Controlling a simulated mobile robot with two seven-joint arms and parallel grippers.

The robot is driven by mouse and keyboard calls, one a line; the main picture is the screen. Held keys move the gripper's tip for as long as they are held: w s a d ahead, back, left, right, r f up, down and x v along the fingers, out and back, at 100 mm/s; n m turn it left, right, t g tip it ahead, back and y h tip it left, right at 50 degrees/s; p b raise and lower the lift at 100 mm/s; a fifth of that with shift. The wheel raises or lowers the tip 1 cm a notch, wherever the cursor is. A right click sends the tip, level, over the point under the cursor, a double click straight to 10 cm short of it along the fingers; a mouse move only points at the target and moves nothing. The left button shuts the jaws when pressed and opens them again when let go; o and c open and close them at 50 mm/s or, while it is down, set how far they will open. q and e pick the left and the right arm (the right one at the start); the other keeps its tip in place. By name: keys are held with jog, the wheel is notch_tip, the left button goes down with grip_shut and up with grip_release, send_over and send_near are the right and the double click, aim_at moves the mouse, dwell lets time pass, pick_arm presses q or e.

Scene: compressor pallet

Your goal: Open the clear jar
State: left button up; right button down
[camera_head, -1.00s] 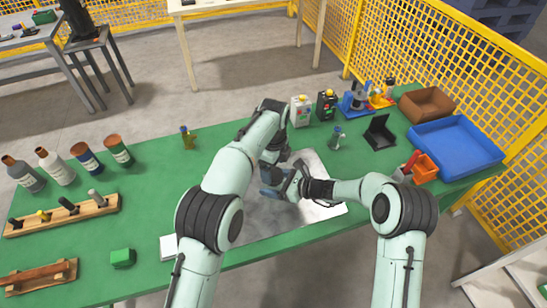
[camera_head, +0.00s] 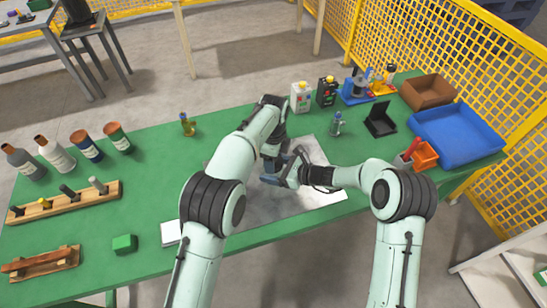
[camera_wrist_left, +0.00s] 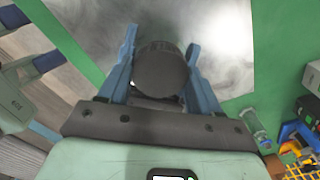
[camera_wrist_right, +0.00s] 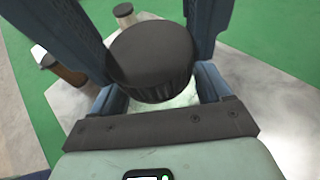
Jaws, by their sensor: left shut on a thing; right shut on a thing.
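My left gripper (camera_head: 271,163) and right gripper (camera_head: 291,173) meet over the grey mat (camera_head: 310,205). In the left wrist view, a ribbed black round lid (camera_wrist_left: 162,70) sits between the left gripper's blue fingers, which are shut on it. In the right wrist view, a black round lid (camera_wrist_right: 153,60) sits upright between blue fingers; pale material shows below it, perhaps the clear jar or my own palm. My right gripper is shut on what I take to be the clear jar, whose body is mostly hidden. I cannot tell whether lid and jar are apart.
Two other capped containers show in the right wrist view: a brown one (camera_wrist_right: 68,70) and a smaller one (camera_wrist_right: 124,14). Bottles (camera_head: 55,153) and a wooden rack (camera_head: 65,205) stand left. Blue (camera_head: 455,133) and brown bins (camera_head: 428,92) stand right. The front-left green table is partly clear.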

pick_arm(q)
jog(key=n, duration=0.8)
jog(key=shift+n, duration=0.3)
jog(key=o, duration=1.1)
jog(key=shift+o, duration=0.4)
jog(key=shift+s+d, duration=0.1)
